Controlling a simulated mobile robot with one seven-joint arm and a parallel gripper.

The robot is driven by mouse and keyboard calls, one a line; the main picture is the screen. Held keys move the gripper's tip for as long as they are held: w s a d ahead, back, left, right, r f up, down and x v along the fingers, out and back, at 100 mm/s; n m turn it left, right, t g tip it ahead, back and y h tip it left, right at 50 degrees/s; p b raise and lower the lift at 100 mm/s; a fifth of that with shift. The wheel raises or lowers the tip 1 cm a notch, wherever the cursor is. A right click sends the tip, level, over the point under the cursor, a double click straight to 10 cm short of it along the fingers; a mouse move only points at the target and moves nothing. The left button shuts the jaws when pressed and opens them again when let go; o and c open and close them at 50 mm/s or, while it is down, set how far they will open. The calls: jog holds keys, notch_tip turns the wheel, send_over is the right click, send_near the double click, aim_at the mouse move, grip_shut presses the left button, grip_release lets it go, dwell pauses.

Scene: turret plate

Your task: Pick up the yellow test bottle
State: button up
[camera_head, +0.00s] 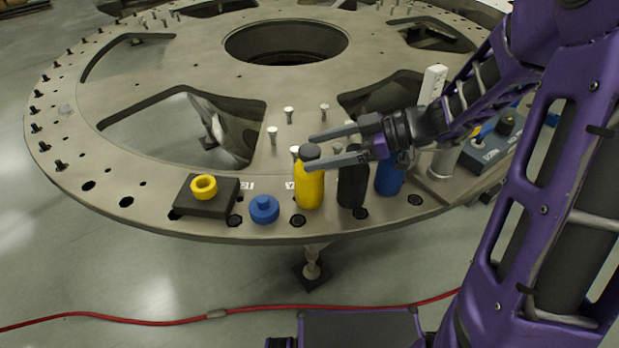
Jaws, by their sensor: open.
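The yellow test bottle (310,189) stands upright near the front edge of the turret plate (175,75). It has a dark cap. My gripper (312,152) is open, reaching in from the right, with its two fingers pointing left at the height of the bottle's cap. One finger shows behind the cap and the other in front of the bottle's upper part. The cap appears between the fingers in this view; I cannot tell whether either finger touches it.
A black bottle (351,190) and a blue bottle (389,179) stand close to the right. A blue knob (264,209) and a yellow ring (203,187) on a dark block (207,203) are left. Several pale pegs stand behind. The plate's front edge is close.

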jog(key=shift+x, duration=1.25)
grip_shut()
dwell(0.4)
